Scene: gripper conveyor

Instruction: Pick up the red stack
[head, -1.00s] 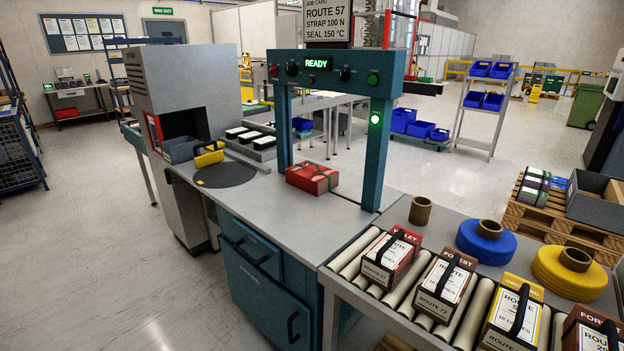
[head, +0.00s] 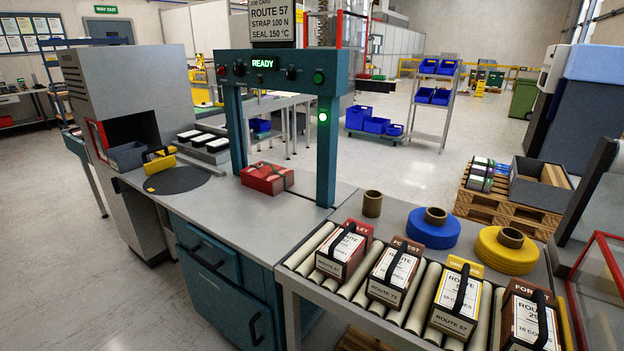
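A red stack (head: 267,178) with dark straps lies on the grey worktop under the teal strapping arch (head: 282,70). On the roller conveyor (head: 318,268) in front, another red-sided stack (head: 346,249) with a white label and a black strap stands at the left end of a row. Beside it are a brown stack (head: 393,272), a yellow stack (head: 455,301) and a second brown stack (head: 528,318). Neither of my grippers shows in the head view.
Blue (head: 433,229) and yellow (head: 505,251) strap rolls and a brown core (head: 372,204) stand behind the conveyor. A red-framed guard (head: 600,280) is at the right. Floor at left is clear.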

